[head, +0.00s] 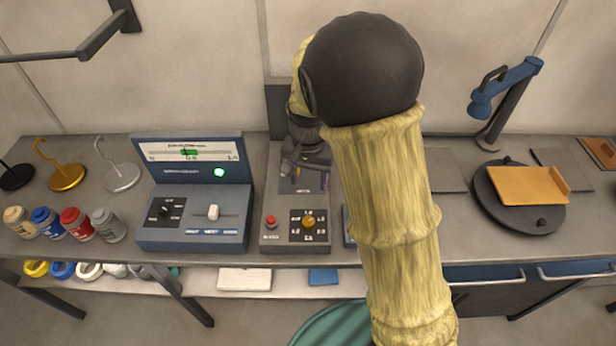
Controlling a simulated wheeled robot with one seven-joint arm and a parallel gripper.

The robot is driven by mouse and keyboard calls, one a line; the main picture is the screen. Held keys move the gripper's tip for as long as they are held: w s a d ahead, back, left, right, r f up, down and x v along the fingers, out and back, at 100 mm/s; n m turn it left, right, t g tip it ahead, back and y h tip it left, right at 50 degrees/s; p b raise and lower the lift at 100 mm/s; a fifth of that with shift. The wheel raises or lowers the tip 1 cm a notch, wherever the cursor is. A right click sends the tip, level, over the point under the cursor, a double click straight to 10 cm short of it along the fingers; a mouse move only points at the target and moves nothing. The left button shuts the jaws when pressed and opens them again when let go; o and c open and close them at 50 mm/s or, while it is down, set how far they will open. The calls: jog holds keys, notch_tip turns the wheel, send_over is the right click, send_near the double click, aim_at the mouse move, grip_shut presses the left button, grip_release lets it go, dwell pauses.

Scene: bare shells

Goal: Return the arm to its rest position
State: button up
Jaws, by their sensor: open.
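My arm (395,200), pale yellow with a large dark joint, rises from the bottom of the head view and reaches over the bench. It bends at the top and comes down behind itself to my gripper (305,168). The gripper is dark, open, and small in the view. It is over the grey dial unit (272,238), above its upper plate. Whether it touches the plate cannot be told. I see nothing clearly held in it. The forearm hides part of the bench to the right of the gripper.
A blue meter console (195,232) with a green light stands left of the dial unit. Several jars (75,222) and hooked stands (65,175) are farther left. A round black turntable (500,215) with an orange tray (525,186) and a blue-armed lamp (505,90) stand right.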

jog(key=shift+d, duration=0.1)
jog(key=s+d+r+n+t, duration=0.2)
jog(key=s+d+n, duration=0.1)
jog(key=s+d, duration=0.9)
jog(key=shift+s+d+r+t, duration=0.3)
jog(key=shift+s+d, duration=0.1)
jog(key=shift+d, duration=0.2)
jog(key=shift+d, duration=0.5)
